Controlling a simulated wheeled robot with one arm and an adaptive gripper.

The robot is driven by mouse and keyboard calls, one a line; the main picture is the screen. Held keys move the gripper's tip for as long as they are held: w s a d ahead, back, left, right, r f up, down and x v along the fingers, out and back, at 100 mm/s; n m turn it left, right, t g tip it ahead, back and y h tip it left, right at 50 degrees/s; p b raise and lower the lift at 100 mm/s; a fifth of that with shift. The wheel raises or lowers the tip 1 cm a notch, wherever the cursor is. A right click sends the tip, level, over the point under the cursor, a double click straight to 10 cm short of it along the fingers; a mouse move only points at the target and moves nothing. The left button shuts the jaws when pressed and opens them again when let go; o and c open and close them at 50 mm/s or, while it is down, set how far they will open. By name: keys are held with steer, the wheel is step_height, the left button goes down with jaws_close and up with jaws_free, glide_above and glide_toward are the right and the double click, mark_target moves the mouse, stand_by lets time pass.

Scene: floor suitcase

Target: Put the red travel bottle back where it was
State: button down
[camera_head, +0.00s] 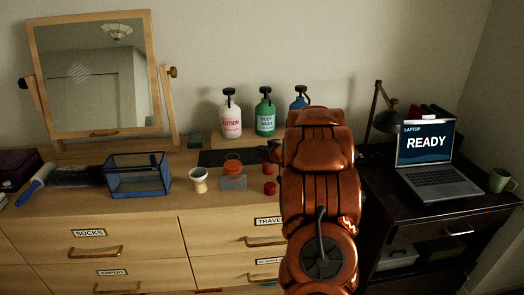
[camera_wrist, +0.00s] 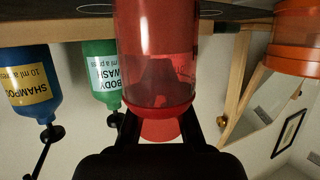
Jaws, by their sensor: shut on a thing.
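The translucent red travel bottle (camera_wrist: 155,55) fills the upper middle of the upside-down wrist view, with its cap end toward me. My gripper (camera_wrist: 160,128) is shut on it near the red cap. The bottle's far end runs out of the frame, so I cannot tell whether it touches the surface. The dark mat (camera_wrist: 258,16) with pale ring outlines lies at that end; it also shows on the dresser in the head view (camera_head: 222,157). In the head view my arm hides most of my gripper.
Lotion (camera_head: 231,118), body wash (camera_head: 265,116) and blue shampoo (camera_head: 299,98) bottles stand behind the mat. An orange container (camera_head: 233,168), small red items (camera_head: 270,188), a white cup (camera_head: 198,180) and a blue-rimmed bin (camera_head: 140,181) stand in front and left. A laptop (camera_head: 435,178) is right.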

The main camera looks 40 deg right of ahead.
steer(key=shift+f, duration=0.1)
steer(key=c, duration=1.2)
jaws_free()
steer(key=shift+r, duration=0.2)
steer(key=shift+s+r, duration=0.1)
steer(key=shift+s, duration=0.2)
steer(key=v, duration=1.1)
steer(key=shift+s+a+b, duration=0.1)
steer(key=shift+s+b, duration=0.05)
steer(key=shift+b, duration=0.15)
steer(key=shift+r, duration=0.1)
